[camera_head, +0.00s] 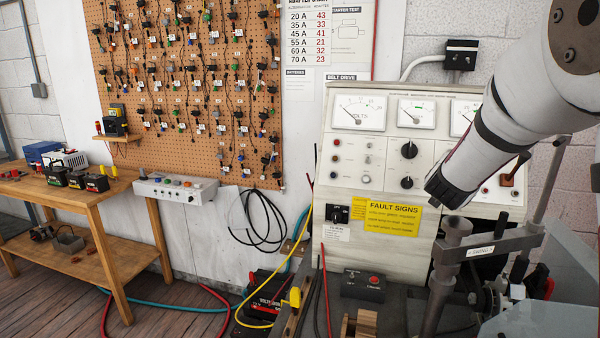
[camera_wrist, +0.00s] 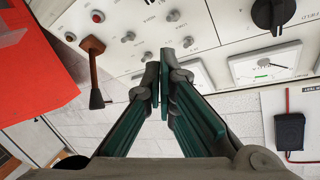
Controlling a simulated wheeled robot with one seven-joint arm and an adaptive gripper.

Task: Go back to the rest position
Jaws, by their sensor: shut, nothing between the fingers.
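In the wrist view my gripper (camera_wrist: 163,55) is shut, its dark green fingers meeting at the tips with nothing between them. Behind the fingers is the tester's white panel, upside down in this view. In the head view my white and black arm comes in from the upper right, in front of the right side of the tester (camera_head: 375,155); I cannot clearly make out the fingers there. The fingers touch nothing that I can see.
A clamp stand (camera_head: 445,270) rises below my arm. A lever (camera_wrist: 93,62) sticks out from the panel, left of the fingers in the wrist view, near a red surface (camera_wrist: 35,75). A wooden bench (camera_head: 95,190) stands at the left. Cables lie on the floor.

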